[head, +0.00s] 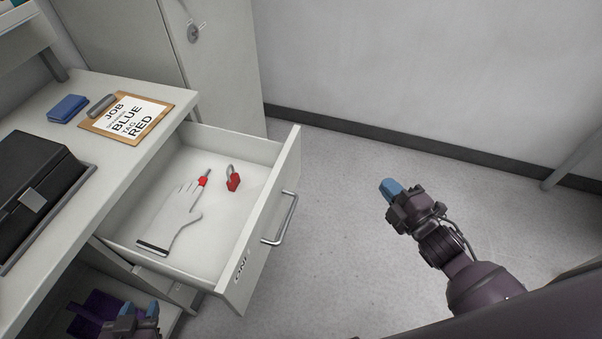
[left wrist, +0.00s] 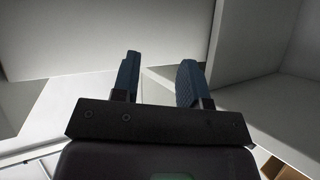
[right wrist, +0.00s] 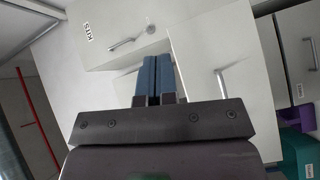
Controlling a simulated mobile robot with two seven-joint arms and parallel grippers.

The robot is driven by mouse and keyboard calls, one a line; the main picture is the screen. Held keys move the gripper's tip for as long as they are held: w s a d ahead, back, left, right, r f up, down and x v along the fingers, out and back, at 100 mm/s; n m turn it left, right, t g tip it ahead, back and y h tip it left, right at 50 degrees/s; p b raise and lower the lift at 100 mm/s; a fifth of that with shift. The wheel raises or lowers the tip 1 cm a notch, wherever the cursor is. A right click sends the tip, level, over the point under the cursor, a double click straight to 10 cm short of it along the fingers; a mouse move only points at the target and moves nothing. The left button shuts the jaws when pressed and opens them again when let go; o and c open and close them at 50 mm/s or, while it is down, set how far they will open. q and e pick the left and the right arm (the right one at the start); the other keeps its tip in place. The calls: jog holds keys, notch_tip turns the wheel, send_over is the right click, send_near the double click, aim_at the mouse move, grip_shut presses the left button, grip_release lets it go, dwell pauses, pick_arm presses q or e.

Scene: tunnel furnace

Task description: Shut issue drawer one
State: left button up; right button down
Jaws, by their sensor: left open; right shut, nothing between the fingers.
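Issue drawer one (head: 262,228), marked ONE on its front, stands pulled out from the white bench. Its metal bar handle (head: 281,219) faces right. Inside the drawer lie a white glove (head: 172,222), a red padlock (head: 233,180) and a small item with a red band (head: 203,182). My right gripper (head: 390,189) is shut and empty, in the air to the right of the handle and apart from it. My left gripper (head: 142,312) is open, low at the bottom left below the drawer; its two blue fingers show in the left wrist view (left wrist: 160,80) with nothing between them.
On the bench top (head: 95,85) are a clipboard (head: 128,117) reading JOB BLUE TAG RED, a blue block (head: 68,108), a grey cylinder (head: 102,105) and a black case (head: 35,175). A tall cabinet (head: 215,60) stands behind. The floor (head: 335,190) right of the drawer is clear.

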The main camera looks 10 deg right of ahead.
jog(key=w+a+f+n+g+y+b, duration=0.1)
jog(key=w+f+n+y+b, duration=0.45)
jog(key=n, duration=0.65)
jog(key=n+g+y+b, duration=0.6)
jog(key=n+g+b, duration=0.1)
jog(key=n, duration=1.1)
send_near(297, 165)
jog(key=shift+m+h, duration=0.25)
jog(key=shift+m, duration=0.05)
jog(key=x, duration=0.3)
jog(key=b+x, duration=0.1)
jog(key=x, duration=0.2)
jog(key=shift+s+a+r, duration=0.2)
jog(key=shift+r, duration=0.05)
pick_arm(q)
notch_tip(297, 165, down, 12)
jog(key=d+m+g, duration=0.1)
jog(key=shift+s+f+m+g+h, duration=0.2)
jog(key=shift+s+m+g+h, duration=0.1)
jog(key=shift+s, duration=0.15)
pick_arm(e)
jog(key=shift+w+a+r, duration=0.1)
jog(key=shift+w+a, duration=0.2)
jog(key=shift+a, duration=0.25)
pick_arm(q)
jog(key=shift+s+f, duration=0.15)
jog(key=shift+s, duration=0.1)
